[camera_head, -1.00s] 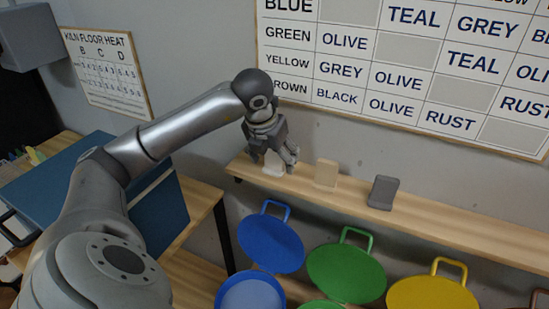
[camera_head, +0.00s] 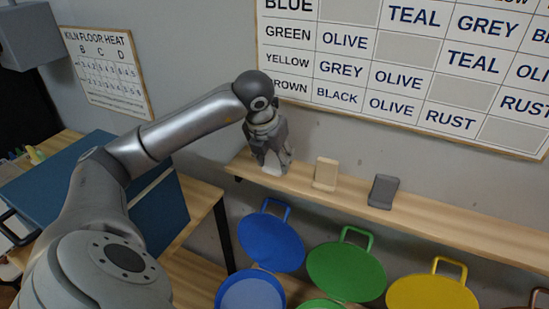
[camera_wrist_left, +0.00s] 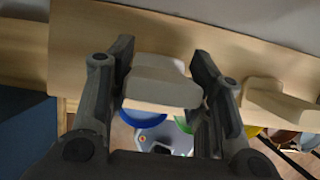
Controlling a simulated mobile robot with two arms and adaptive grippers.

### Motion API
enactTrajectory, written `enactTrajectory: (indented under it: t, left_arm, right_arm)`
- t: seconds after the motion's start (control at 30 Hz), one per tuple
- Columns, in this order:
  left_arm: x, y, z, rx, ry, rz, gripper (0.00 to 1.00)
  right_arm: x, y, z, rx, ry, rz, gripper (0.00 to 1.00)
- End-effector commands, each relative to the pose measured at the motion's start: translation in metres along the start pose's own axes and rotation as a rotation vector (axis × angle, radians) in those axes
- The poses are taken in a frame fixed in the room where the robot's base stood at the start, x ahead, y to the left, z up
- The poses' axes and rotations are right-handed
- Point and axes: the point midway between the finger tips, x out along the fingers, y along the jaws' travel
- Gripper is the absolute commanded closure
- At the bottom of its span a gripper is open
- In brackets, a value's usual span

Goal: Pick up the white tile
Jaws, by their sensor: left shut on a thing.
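The white tile (camera_head: 274,170) stands near the left end of the narrow wooden shelf, mostly hidden in the head view by my left gripper (camera_head: 273,160). In the left wrist view the tile (camera_wrist_left: 163,82) is pale and sits between the two fingers of my left gripper (camera_wrist_left: 160,85). The gripper is shut on the tile, with the shelf right at it. I cannot tell whether the tile is clear of the shelf. My right gripper is not in view.
A beige tile (camera_head: 325,173) and a dark grey tile (camera_head: 383,191) stand on the shelf (camera_head: 440,226) to the right. Blue (camera_head: 270,243), green (camera_head: 346,272) and yellow (camera_head: 432,293) round lids are below. A lettered chart (camera_head: 420,70) hangs on the wall behind.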

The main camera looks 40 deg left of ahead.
Motion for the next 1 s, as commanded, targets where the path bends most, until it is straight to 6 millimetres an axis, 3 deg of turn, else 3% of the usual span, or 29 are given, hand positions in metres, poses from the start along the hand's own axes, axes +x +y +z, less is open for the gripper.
enactTrajectory:
  t: [0.23,0.4,0.7,1.0]
  left_arm:
    - [-0.012,-0.001,0.006,-0.001,-0.004,-0.002,0.80]
    - [-0.032,0.001,0.013,-0.001,-0.007,-0.002,0.80]
    - [-0.104,0.025,-0.008,-0.002,-0.008,0.002,0.80]
    - [-0.139,0.048,-0.044,-0.003,-0.004,0.003,0.80]
  right_arm:
    - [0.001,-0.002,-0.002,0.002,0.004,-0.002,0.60]
    - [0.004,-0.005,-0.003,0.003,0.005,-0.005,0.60]
    - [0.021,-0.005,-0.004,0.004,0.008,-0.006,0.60]
    - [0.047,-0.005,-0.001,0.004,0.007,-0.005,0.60]
